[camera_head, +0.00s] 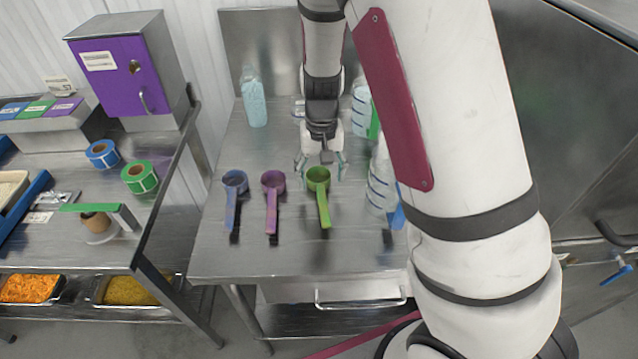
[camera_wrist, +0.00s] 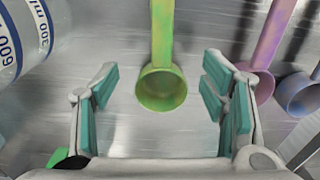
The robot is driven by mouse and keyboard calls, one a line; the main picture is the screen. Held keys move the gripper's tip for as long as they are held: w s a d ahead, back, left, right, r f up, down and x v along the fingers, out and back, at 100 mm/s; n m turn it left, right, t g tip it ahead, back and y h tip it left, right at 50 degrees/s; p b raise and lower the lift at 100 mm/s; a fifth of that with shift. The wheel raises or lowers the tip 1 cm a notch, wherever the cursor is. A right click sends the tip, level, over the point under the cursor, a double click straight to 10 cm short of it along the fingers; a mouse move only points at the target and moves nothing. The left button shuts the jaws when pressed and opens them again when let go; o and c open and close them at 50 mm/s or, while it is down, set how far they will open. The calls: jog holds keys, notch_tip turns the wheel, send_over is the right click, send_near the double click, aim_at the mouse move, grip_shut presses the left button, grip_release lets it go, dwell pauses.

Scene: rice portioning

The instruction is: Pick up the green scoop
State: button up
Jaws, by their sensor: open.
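The green scoop (camera_head: 319,181) lies on the steel table at the right end of a row of scoops, its handle toward the table's front edge. In the wrist view its round cup (camera_wrist: 161,88) sits between my open fingers, a little beyond the fingertips, with its handle running up out of the picture. My gripper (camera_head: 321,168) is open and empty, behind the cup in the head view. It also shows in the wrist view (camera_wrist: 160,85), with teal pads apart on both sides of the cup and not touching it.
A purple scoop (camera_head: 272,187) and a blue scoop (camera_head: 235,188) lie to the left of the green one. Clear bottles stand at right, one with volume marks (camera_head: 380,180), and a blue-tinted bottle (camera_head: 253,98) stands at the back left. The front of the steel table (camera_head: 290,258) is clear.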

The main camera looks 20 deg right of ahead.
aim_at(320, 186)
notch_tip(320, 186, down, 4)
jog(key=shift+a+f, duration=0.1)
jog(key=shift+f, duration=0.1)
grip_shut()
